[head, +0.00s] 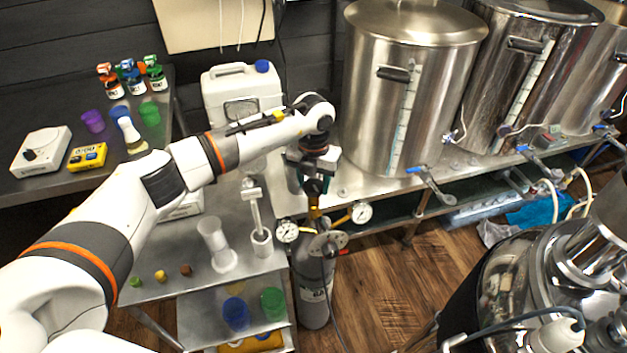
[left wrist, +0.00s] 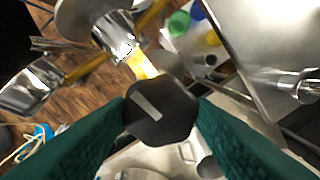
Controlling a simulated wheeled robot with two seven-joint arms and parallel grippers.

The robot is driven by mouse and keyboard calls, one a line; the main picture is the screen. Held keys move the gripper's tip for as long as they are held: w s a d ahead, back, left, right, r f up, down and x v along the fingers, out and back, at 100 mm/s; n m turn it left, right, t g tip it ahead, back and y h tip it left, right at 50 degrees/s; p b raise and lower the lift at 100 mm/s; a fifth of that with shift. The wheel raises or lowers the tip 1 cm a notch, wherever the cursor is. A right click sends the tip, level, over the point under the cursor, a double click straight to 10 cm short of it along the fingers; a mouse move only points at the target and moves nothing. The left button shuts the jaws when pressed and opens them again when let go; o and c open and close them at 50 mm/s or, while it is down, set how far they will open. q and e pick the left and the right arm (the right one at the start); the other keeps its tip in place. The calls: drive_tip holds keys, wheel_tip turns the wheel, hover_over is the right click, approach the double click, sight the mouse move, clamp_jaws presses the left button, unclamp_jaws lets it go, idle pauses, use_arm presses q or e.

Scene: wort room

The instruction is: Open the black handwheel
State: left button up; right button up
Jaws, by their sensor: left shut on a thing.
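The black handwheel (left wrist: 160,110) sits between the two teal fingers of my left gripper (left wrist: 162,118) in the left wrist view. It is a dark, rounded knob with a pale bar mark on its face. The fingers touch it on both sides, so the gripper is shut on it. In the head view the handwheel (head: 314,187) is a small dark shape under my left gripper (head: 314,173), partly hidden by it. It tops the brass valve of a grey gas cylinder (head: 314,285). My right gripper is in neither view.
Two round gauges (head: 361,212) flank the valve. A steel cart (head: 160,290) with glassware stands left of the cylinder. Large steel kettles (head: 410,100) with taps stand on a bench (head: 350,187) behind. Shiny equipment (head: 530,290) fills the lower right; open wooden floor (head: 385,295) lies between.

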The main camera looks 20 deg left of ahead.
use_arm(q)
drive_tip(key=n, duration=0.4)
drive_tip(key=shift+r, duration=0.1)
drive_tip(key=n, duration=0.4)
drive_tip(key=shift+p, duration=0.4)
drive_tip(key=n, duration=0.3)
drive_tip(key=shift+n+p, duration=0.4)
drive_tip(key=n+p, duration=0.1)
drive_tip(key=n, duration=0.2)
drive_tip(key=shift+w+r+n, duration=0.1)
drive_tip(key=shift+n, duration=0.2)
drive_tip(key=n+p, duration=0.1)
drive_tip(key=n, duration=0.2)
drive_tip(key=shift+n+p, duration=0.3)
drive_tip(key=n+p, duration=0.1)
drive_tip(key=n, duration=0.2)
drive_tip(key=shift+r+n+p, duration=0.1)
drive_tip(key=shift+n+p, duration=0.2)
drive_tip(key=shift+p, duration=0.1)
drive_tip(key=n+p, duration=0.2)
drive_tip(key=n, duration=0.1)
drive_tip(key=shift+n+p, duration=1.3)
drive_tip(key=shift+n, duration=0.2)
